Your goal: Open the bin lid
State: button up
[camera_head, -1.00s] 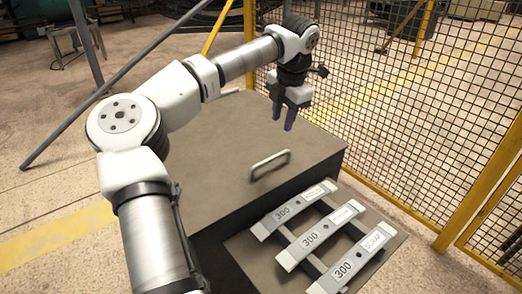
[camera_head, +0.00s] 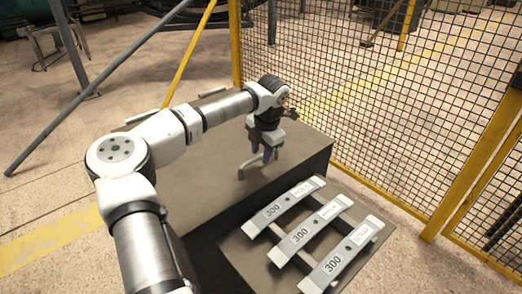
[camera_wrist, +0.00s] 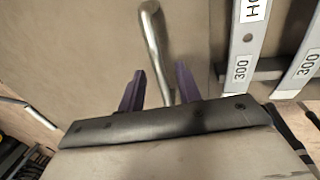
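The bin lid (camera_head: 185,190) is a large flat grey-brown panel, lying closed and level in the head view; it also fills much of the wrist view (camera_wrist: 75,50). A metal bar handle (camera_head: 243,172) stands on it near the edge facing the rack. My gripper (camera_head: 263,157) points down over this handle. In the wrist view, its two purple fingers (camera_wrist: 160,72) are spread apart, with the handle (camera_wrist: 153,35) running between them, closer to the right finger. Gaps show on both sides, and the fingers do not grip it. The handle's near end is hidden behind the gripper body.
A rack with three grey bars labelled 300 (camera_head: 300,234) stands right beside the bin. A yellow-framed mesh fence (camera_head: 380,100) runs behind and to the right. Open floor lies at the left.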

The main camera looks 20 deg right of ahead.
jog(key=shift+f, duration=0.1)
grip_shut()
dwell(0.4)
